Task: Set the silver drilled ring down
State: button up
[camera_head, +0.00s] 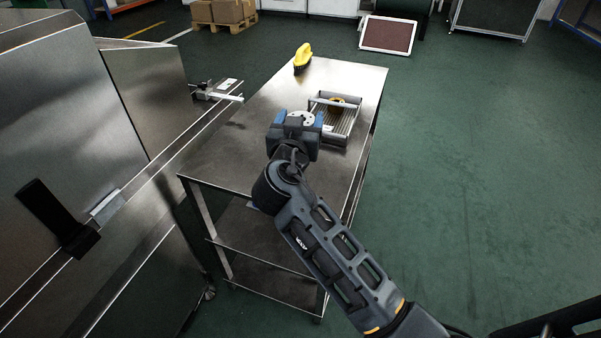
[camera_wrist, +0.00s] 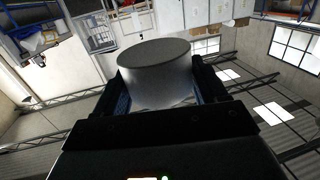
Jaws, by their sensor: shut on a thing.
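The silver drilled ring (camera_head: 302,117) is between the blue fingertips of my gripper (camera_head: 299,120), which is shut on it. In the head view the ring's flat face with small dark holes points up toward the camera. In the wrist view the ring (camera_wrist: 155,76) shows as a smooth grey round side between the fingers of my gripper (camera_wrist: 157,92). My gripper is over the steel table (camera_head: 235,150), close to the left side of a metal tray (camera_head: 350,122). I cannot tell how high the ring is above the table.
A yellow brush (camera_head: 302,57) stands at the table's far end. The steel dryer (camera_head: 75,120) with a rail and clamp (camera_head: 213,92) stands to the left. The table's near left part is clear.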

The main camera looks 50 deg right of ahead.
notch_tip(320, 180, down, 11)
jog(key=shift+f, duration=0.1)
jog(key=shift+f+b, duration=0.65)
jog(key=shift+f, duration=0.8)
jog(key=shift+f+b, duration=0.25)
jog(key=shift+b, duration=0.15)
jog(key=o, duration=1.3)
jog(key=shift+r+p, duration=0.25)
jog(key=shift+p, duration=0.65)
